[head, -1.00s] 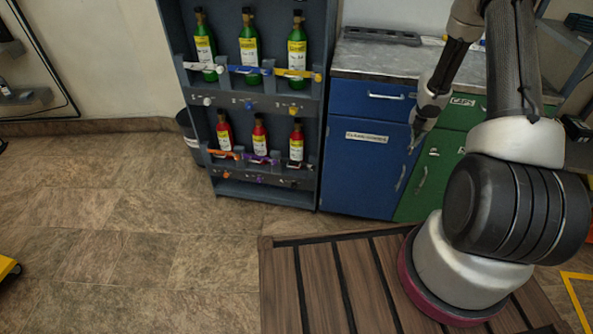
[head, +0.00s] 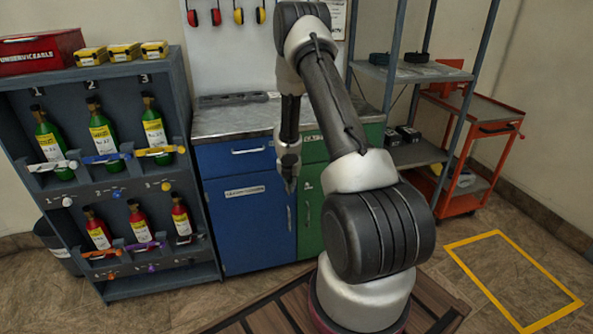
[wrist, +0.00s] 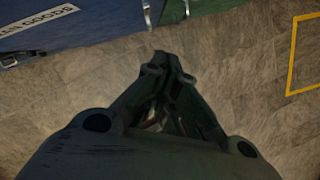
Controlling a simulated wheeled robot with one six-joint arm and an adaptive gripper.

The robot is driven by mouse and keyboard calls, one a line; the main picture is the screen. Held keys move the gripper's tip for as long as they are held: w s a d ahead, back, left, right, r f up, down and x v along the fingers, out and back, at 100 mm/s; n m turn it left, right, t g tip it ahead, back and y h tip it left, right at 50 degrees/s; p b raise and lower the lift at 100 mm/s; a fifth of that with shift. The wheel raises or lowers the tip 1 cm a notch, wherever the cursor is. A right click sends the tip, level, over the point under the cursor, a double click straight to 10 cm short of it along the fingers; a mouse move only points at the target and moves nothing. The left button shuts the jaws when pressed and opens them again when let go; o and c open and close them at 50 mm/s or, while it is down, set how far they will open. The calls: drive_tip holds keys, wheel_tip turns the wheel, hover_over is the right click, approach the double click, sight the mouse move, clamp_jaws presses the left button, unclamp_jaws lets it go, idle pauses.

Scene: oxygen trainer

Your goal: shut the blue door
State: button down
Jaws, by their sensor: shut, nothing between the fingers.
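The blue door (head: 250,228) is the lower front of the blue cabinet, with a white label (head: 245,191) and an upright handle (head: 290,218) near its right edge. It looks flush with the cabinet front; no gap is visible. My gripper (head: 290,187) is shut and empty, pointing down in front of the door's upper right edge. I cannot tell whether it touches the door. In the wrist view the shut fingers (wrist: 168,64) are over the floor, and the blue door (wrist: 95,22) with its label is at the top left.
A blue drawer (head: 235,153) is above the door. The green cabinet (head: 310,225) adjoins on the right. A grey bottle rack (head: 205,270) stands on the left. An orange cart (head: 460,205) and a yellow floor outline (head: 470,262) are on the right.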

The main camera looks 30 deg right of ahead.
drive_tip(key=d+v, duration=0.1)
drive_tip(key=v, duration=0.8)
drive_tip(key=shift+s+r, duration=0.25)
drive_tip(key=shift+r, duration=0.05)
drive_tip(key=shift+a, duration=0.1)
